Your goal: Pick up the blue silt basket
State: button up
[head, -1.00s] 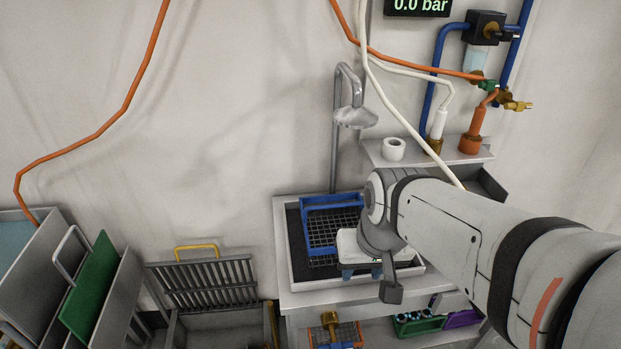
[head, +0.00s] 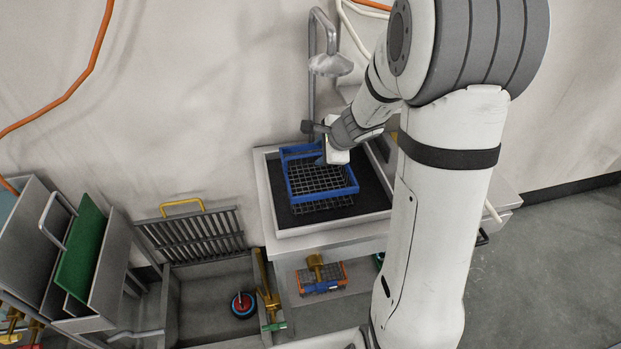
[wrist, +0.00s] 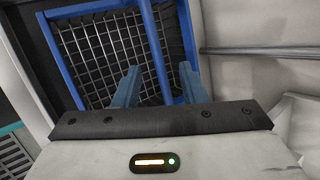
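The blue silt basket (head: 352,184) has a blue frame and a dark wire mesh. It sits in the black-floored tray on the bench below the wall. My gripper (head: 319,161) is low at the basket's back right side. In the wrist view, my gripper (wrist: 160,78) has its two blue fingers apart, with a blue bar of the basket (wrist: 153,40) running between them. Gaps show on both sides of the bar. The head view does not show the fingertips clearly.
A grey tap (head: 331,64) stands behind the tray (head: 345,223). A sink (head: 195,300) with a slotted rack (head: 190,235) and a green board (head: 80,245) lie to the left. An orange-and-grey crate (head: 320,278) is on the shelf below.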

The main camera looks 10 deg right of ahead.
aim_at(318, 154)
jog(key=b+x, duration=0.1)
jog(key=x, duration=0.4)
jog(key=shift+c, duration=0.5)
grip_shut()
dwell(0.9)
